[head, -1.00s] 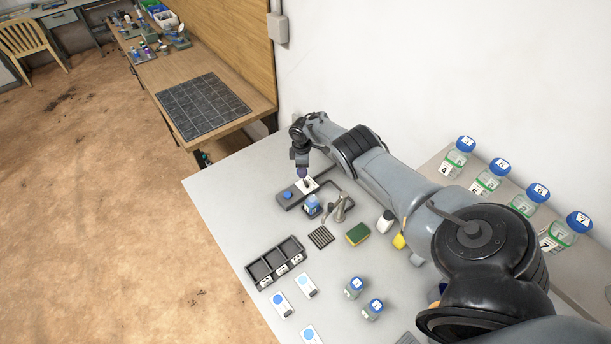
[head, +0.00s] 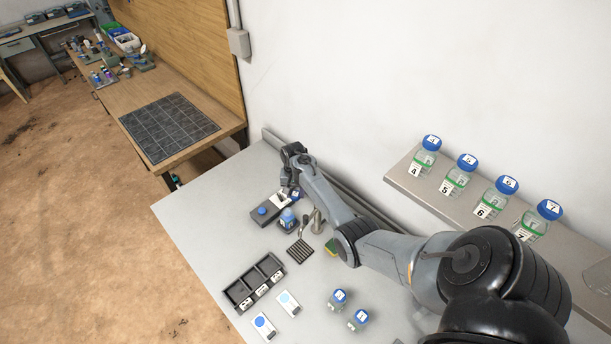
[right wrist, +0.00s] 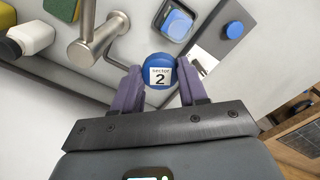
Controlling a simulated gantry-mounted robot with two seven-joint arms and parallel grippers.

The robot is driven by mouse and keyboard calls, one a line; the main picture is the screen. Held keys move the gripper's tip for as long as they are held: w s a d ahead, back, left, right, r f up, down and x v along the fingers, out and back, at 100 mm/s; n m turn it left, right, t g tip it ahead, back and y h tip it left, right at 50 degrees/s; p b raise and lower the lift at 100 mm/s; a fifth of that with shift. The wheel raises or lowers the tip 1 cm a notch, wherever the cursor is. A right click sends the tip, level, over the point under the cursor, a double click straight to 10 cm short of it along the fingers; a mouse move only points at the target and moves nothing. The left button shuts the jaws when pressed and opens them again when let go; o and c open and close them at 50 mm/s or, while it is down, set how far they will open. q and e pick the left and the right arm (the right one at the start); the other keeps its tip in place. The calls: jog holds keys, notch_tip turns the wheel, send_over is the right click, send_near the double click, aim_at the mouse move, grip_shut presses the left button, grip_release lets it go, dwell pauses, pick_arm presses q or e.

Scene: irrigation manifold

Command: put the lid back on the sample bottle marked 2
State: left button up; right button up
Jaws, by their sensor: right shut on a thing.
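My right gripper (right wrist: 160,88) has purple fingers shut on a blue lid (right wrist: 160,72), whose white label reads "vector 2". Only the lid's top shows in the right wrist view, and it looks clear of the bench. In the head view the right gripper (head: 292,190) is small at the back of the bench. My left gripper is not in view.
A metal tap (right wrist: 85,52) stands left of the lid. A grey box with a blue button (right wrist: 234,30) lies to the right. Several capped bottles stand on the shelf (head: 400,180). A black three-slot rack (head: 254,283) and two small capped bottles stand nearer.

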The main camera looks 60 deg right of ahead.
jog(key=w+a, duration=0.2)
jog(key=a, duration=0.1)
jog(key=shift+w+f+b, duration=0.2)
jog(key=shift+f+b, duration=0.1)
jog(key=shift+f, duration=0.1)
notch_tip(320, 180, down, 4)
jog(key=b, duration=0.5)
jog(key=shift+f, duration=0.1)
jog(key=shift+d+f+b, duration=0.1)
jog(key=shift+f+b, duration=0.25)
jog(key=shift+f, duration=0.55)
jog(key=shift+p, duration=0.35)
jog(key=shift+p, duration=0.3)
dwell(0.5)
